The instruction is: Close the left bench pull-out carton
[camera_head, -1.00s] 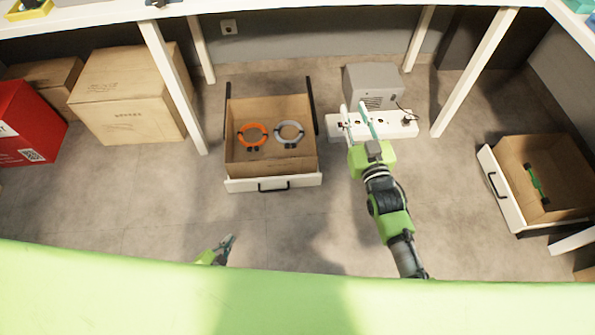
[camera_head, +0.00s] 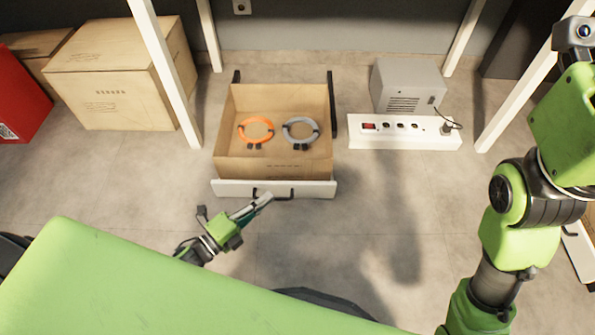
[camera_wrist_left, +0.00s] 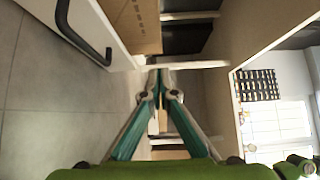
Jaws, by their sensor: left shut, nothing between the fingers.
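The left pull-out carton (camera_head: 275,168) is a cardboard box with a white front panel (camera_head: 228,188) and a black handle (camera_head: 284,194), standing pulled out from under the bench. My left gripper (camera_head: 266,199) is shut and empty, its tips just in front of the panel near the handle; I cannot tell whether they touch. In the left wrist view its fingertips (camera_wrist_left: 160,74) meet, with the black handle (camera_wrist_left: 83,33) and white panel (camera_wrist_left: 112,30) at upper left. My right arm stands at the right; its fingers are outside the picture.
An orange ring (camera_head: 241,138) and a grey ring (camera_head: 315,134) lie in the carton. To its right are a white power strip (camera_head: 380,143) and a grey box (camera_head: 400,80). Bench legs (camera_head: 165,75) stand either side. Closed cartons (camera_head: 105,105) stand left. Floor in front is clear.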

